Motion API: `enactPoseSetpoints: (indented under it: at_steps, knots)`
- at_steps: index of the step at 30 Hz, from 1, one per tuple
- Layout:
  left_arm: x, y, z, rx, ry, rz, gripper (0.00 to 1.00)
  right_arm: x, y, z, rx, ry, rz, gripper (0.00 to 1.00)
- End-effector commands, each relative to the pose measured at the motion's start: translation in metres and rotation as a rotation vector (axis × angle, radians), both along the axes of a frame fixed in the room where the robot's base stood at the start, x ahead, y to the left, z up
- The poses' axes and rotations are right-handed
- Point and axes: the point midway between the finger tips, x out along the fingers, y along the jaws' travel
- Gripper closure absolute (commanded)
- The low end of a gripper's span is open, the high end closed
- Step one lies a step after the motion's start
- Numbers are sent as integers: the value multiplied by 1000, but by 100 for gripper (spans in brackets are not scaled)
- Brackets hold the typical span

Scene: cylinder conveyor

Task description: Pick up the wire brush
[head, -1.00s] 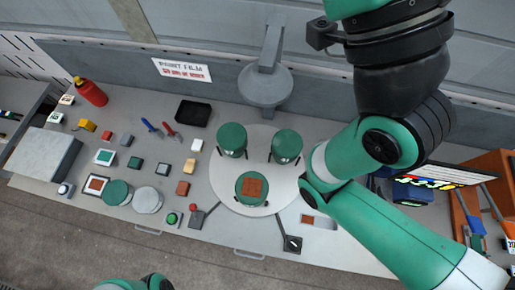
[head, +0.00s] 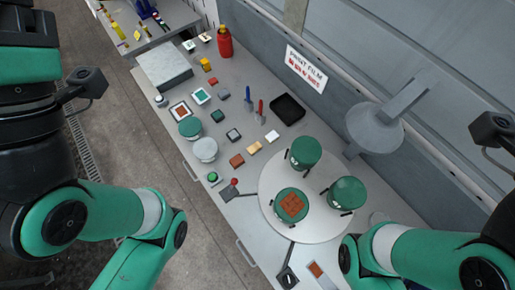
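I cannot clearly make out a wire brush at this size. Two slim tools lie side by side on the grey bench, one with a blue handle (head: 249,97) and one with a red handle (head: 260,111); I cannot tell whether either is the brush. Yellow and blue items on a side table (head: 165,33) at the top left are also too small to name. My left arm fills the left side and my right arm the lower right. Neither gripper shows; both lie outside the picture.
A black tray (head: 287,109) lies right of the two tools. A red bottle (head: 224,42) stands at the back. Several small blocks and a grey slab (head: 164,68) are on the left. A round white turntable (head: 317,228) carries green cylinders. A grey lamp-like fixture (head: 375,127) overhangs the bench.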

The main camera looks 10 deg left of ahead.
Motion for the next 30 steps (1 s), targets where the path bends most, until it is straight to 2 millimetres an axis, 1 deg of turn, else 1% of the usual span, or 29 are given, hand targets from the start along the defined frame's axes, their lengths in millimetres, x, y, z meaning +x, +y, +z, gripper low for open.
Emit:
enactPoseSetpoints:
  at_steps: [14, 15, 16, 20, 21, 22, 30]
  knots:
    - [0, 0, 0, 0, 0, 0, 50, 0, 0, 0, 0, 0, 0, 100]
    - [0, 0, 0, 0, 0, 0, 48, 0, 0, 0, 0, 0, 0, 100]
    - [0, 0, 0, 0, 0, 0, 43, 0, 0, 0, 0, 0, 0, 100]
    - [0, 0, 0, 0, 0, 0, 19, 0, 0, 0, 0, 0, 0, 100]
    - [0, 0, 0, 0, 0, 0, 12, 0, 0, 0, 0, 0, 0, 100]
    - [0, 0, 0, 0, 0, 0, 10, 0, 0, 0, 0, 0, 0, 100]
    - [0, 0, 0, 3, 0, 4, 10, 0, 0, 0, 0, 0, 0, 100]
